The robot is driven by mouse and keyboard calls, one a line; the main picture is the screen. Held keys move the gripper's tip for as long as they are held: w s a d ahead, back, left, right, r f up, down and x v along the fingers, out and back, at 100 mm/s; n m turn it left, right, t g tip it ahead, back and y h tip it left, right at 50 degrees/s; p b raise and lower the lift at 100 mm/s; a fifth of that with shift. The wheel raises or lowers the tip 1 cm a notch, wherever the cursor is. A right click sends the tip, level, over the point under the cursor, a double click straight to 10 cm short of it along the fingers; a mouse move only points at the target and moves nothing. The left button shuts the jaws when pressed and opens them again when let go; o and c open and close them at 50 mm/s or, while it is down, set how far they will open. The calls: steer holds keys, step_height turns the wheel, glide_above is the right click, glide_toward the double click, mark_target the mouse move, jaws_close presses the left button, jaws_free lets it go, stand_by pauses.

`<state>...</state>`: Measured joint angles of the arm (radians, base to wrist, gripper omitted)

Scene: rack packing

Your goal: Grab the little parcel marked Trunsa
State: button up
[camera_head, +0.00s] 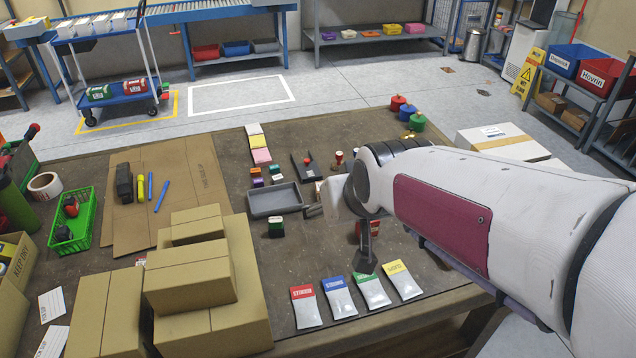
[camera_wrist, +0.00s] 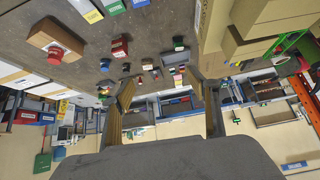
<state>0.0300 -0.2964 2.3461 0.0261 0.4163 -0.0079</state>
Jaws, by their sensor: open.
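No label that I can read clearly says Trunsa. Small labelled parcels on the table include a green-and-dark box (camera_head: 276,228) in front of the grey tray and a red box (camera_head: 374,229) partly hidden behind my arm. In the wrist view the red box (camera_wrist: 119,47) is left of centre and a small dark green box (camera_wrist: 178,43) is right of centre. Four-colour pouches, including a red one (camera_head: 306,307), lie along the front edge; their print is too small to be sure. My gripper (camera_wrist: 160,84) is open and empty above the table, its fingers apart.
The grey tray (camera_head: 275,199) is mid-table, with small coloured blocks (camera_head: 257,172) behind it. Stacked cartons (camera_head: 190,280) stand tall at front left. A green basket (camera_head: 71,222) is farther left. A white-topped box (camera_head: 505,143) is at right.

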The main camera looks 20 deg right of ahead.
steer(key=w+d+f+t, duration=0.1)
steer(key=w+f, duration=0.2)
steer(key=w, duration=0.4)
steer(key=w+d+f+m+t, duration=0.1)
steer(key=w+d+f, duration=0.15)
steer(key=w, duration=0.45)
steer(key=w+f+t, duration=0.1)
steer(key=w+f, duration=0.3)
steer(key=w, duration=0.3)
steer(key=w+d+f+t, duration=0.1)
steer(key=w+d+f, duration=0.1)
steer(key=f, duration=0.4)
steer(key=w+d+f+h, duration=0.1)
steer(key=w+f, duration=0.3)
steer(key=f, duration=0.2)
steer(key=w+d+f+t+h, duration=0.1)
steer(key=w+d+f, duration=0.1)
steer(key=f, duration=0.4)
steer(key=shift+w+d+m+t, duration=0.3)
steer(key=shift+w+m, duration=0.1)
steer(key=shift+w, duration=0.25)
steer(key=shift+w, duration=0.1)
steer(key=shift+x, duration=1.2)
steer(key=shift+w, duration=0.1)
steer(key=shift+r+x, duration=0.1)
steer(key=shift+x, duration=1.15)
steer(key=shift+r+x, duration=0.15)
steer(key=shift+x, duration=1.1)
